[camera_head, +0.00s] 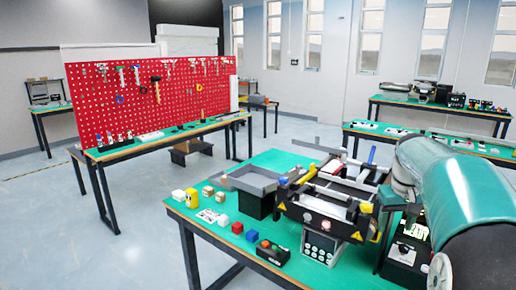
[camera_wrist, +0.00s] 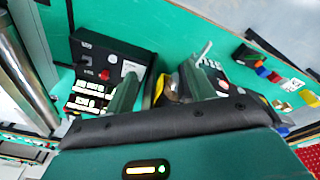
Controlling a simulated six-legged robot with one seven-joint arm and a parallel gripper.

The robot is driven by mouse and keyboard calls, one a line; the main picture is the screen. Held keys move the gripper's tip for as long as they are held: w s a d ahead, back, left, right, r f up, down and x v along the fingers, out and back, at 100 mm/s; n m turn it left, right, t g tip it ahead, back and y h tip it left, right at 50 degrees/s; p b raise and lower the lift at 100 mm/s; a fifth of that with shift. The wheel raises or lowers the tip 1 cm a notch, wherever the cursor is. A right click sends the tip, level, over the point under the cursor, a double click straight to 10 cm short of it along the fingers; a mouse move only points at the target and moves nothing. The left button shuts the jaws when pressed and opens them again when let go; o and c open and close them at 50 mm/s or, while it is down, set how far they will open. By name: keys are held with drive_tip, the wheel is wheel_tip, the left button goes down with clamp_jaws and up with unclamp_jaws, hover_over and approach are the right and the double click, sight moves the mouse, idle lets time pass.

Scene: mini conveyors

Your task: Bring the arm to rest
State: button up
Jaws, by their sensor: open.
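My arm (camera_head: 455,190) fills the right side of the head view, a large green and dark link in the foreground; its gripper end is hidden there. In the wrist view my gripper (camera_wrist: 163,85) shows two fingers set apart, with no held object visible between them. Below and beyond the fingers lie a green tabletop and a black control box (camera_wrist: 105,62) with a red button. A yellow and dark part shows between and behind the fingers, too blurred to name.
A mini conveyor (camera_head: 325,195) stands on the green table by my arm. A grey tray (camera_head: 258,180), a yellow object (camera_head: 192,198), small cubes and a button box (camera_head: 273,252) sit to its left. A red pegboard (camera_head: 150,95) stands behind. Open floor (camera_head: 70,235) lies at left.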

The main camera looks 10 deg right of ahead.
drive_tip(key=s+a+r+n+t, duration=0.1)
drive_tip(key=s+a, duration=0.2)
drive_tip(key=a, duration=0.6)
drive_tip(key=s+a+r+t, duration=0.1)
drive_tip(key=s+a, duration=0.2)
drive_tip(key=a, duration=0.7)
drive_tip(key=s+a+f+n+t, duration=0.1)
drive_tip(key=s+a+f, duration=0.2)
drive_tip(key=s+a, duration=0.2)
drive_tip(key=s+a+f+t+y, duration=0.1)
drive_tip(key=s+a+f, duration=0.2)
drive_tip(key=s+a, duration=0.2)
drive_tip(key=shift+s+a+f+n, duration=0.15)
drive_tip(key=shift+s+a+n, duration=0.25)
drive_tip(key=shift+s, duration=0.3)
